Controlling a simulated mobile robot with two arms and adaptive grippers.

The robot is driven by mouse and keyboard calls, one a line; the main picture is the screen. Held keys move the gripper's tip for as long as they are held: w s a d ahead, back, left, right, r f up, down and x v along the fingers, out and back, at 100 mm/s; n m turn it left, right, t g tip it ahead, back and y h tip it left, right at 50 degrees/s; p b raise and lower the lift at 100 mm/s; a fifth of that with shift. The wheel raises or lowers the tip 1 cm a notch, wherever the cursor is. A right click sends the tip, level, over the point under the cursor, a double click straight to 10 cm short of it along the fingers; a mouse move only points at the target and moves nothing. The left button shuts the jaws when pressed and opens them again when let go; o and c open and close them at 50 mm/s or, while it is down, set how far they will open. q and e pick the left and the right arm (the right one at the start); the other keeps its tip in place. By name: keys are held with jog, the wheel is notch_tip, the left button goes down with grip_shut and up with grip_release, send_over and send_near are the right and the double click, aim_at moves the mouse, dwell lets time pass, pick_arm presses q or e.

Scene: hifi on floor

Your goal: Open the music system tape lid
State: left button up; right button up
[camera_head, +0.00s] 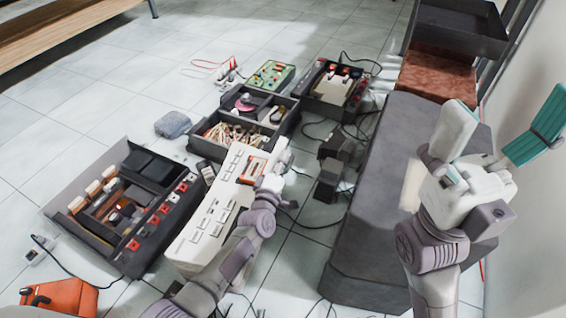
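The music system is most likely the long white unit (205,222) lying on the floor, with rows of dark-edged keys or slots on its top. A small orange-brown framed part (253,168) near its far end may be the tape lid; I cannot tell whether it is open. My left gripper (281,155) is at the far right end of this unit, right beside that part. Its fingers are small and partly hidden, so contact and opening are unclear. My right gripper (494,138) is raised at the right, its white finger and teal-faced finger spread wide, with nothing between them.
A black case with knobs (150,205) stands left of the white unit. Open boxes (245,120), a green board (270,76) and another dark device (335,88) lie beyond. A big grey block (375,215) stands at right. Cables cross the floor; tiles at upper left are clear.

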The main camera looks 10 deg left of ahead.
pick_arm(q)
jog(key=v, duration=1.2)
jog(key=shift+c, duration=0.3)
